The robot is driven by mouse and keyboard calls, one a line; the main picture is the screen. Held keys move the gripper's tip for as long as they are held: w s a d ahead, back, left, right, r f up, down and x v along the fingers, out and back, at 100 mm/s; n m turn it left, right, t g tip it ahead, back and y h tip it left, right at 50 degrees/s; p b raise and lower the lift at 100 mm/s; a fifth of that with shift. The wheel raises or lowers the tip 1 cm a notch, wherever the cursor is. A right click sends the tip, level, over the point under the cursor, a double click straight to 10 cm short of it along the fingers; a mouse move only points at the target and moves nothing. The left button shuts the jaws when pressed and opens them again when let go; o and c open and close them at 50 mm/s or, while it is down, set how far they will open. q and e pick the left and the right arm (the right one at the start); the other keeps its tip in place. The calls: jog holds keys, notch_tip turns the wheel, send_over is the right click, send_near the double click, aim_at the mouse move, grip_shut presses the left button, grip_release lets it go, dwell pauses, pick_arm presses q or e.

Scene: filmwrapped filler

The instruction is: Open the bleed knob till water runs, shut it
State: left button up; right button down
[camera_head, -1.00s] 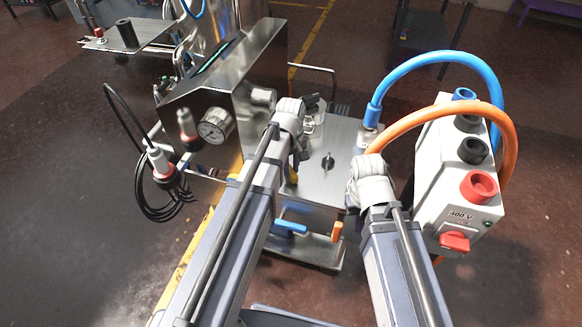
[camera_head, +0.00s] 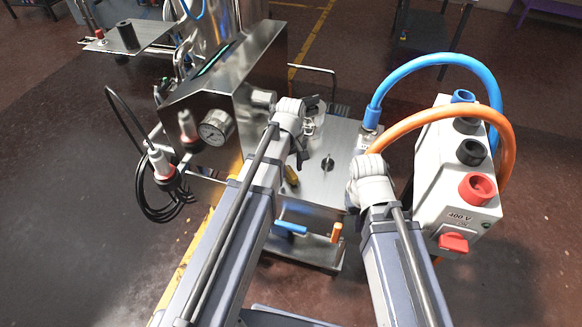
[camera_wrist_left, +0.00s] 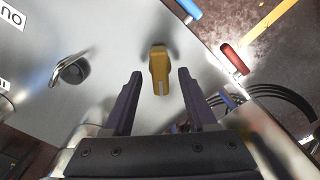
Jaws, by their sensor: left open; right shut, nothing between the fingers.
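A yellow knob (camera_wrist_left: 159,72) with a lever-like grip stands on the steel panel in the left wrist view; I take it for the bleed knob. It also shows small in the head view (camera_head: 291,176), just below my left gripper. My left gripper (camera_wrist_left: 160,76) is open, with one dark finger on each side of the knob and a gap on both sides. Its fingers (camera_head: 301,152) point down in the head view. My right gripper (camera_head: 354,203) is at the steel box's right side, shut, mostly hidden by its wrist. No running water is visible.
A pressure gauge (camera_head: 215,126) sits left of my left arm. A blue-handled valve (camera_head: 290,228) and an orange handle (camera_head: 336,233) are at the box's front. Blue (camera_head: 440,60) and orange (camera_head: 470,106) hoses arch near the 400 V box (camera_head: 450,190) at right.

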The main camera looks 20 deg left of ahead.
aim_at(291, 172)
pick_arm(q)
notch_tip(291, 172, up, 7)
jog(key=p, duration=0.6)
jog(key=shift+r+p, duration=0.1)
jog(key=shift+p, duration=0.2)
jog(key=shift+s, duration=0.1)
jog(key=s+d+r+m+p, duration=0.2)
jog(key=s+d+m, duration=0.3)
jog(key=s+m, duration=0.1)
jog(key=s+d+r+m+y+p, duration=0.1)
jog(key=s+d+r+m+p, duration=0.1)
jog(key=s+d+m, duration=0.3)
jog(key=s+m, duration=0.1)
jog(key=s, duration=0.2)
jog(key=shift+s+d+r+m+p, duration=0.2)
jog(key=shift+d+r+m+p, duration=0.1)
jog(key=shift+r+p, duration=0.1)
